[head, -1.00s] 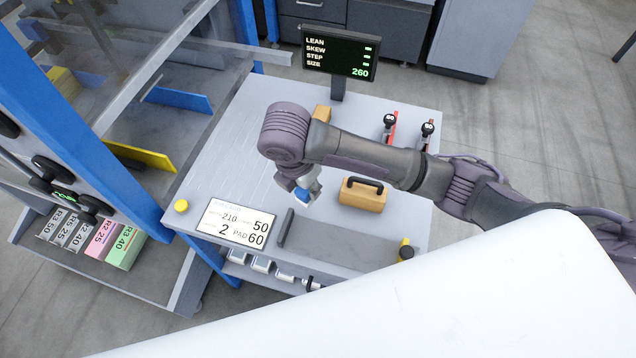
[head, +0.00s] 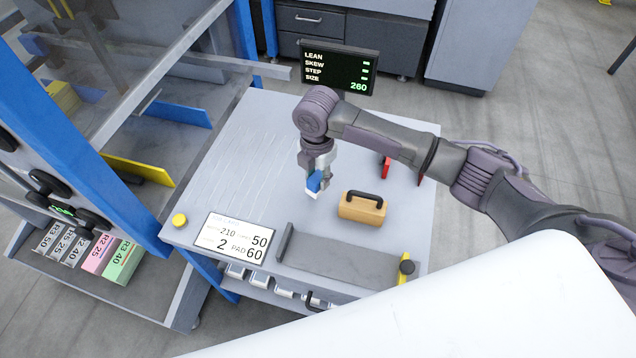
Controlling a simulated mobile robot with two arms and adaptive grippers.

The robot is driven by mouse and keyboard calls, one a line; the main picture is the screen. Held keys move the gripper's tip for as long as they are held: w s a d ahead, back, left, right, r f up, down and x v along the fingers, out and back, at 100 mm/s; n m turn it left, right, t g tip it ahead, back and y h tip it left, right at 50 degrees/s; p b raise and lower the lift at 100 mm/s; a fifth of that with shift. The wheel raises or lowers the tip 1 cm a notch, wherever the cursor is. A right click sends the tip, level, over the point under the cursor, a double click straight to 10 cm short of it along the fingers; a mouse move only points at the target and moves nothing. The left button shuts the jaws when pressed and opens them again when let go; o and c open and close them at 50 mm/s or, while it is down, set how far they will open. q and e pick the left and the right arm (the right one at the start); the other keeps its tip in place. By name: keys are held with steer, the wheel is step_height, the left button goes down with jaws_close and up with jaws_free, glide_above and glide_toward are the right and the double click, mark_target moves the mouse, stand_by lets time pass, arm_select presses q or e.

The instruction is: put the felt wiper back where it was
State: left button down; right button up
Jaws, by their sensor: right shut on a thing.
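My right gripper (head: 318,182) hangs over the middle of the grey worktable (head: 245,150), pointing down. It is shut on a small blue and white piece, which I take for the felt wiper (head: 313,186). The wiper's white part faces down and left, and it appears a little above the table top; the exact gap cannot be told. The fingers hide part of it. My left gripper is not in view.
A wooden block (head: 362,209) with a black handle stands just right of the gripper. A display (head: 340,68) stands behind.

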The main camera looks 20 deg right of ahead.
mark_target(318, 184)
steer(key=shift+w+d+f, duration=0.1)
steer(key=shift+w+f, duration=0.1)
steer(key=shift+f, duration=1.95)
steer(key=o, duration=1)
step_height(318, 184, up, 12)
steer(key=shift+r, duration=0.1)
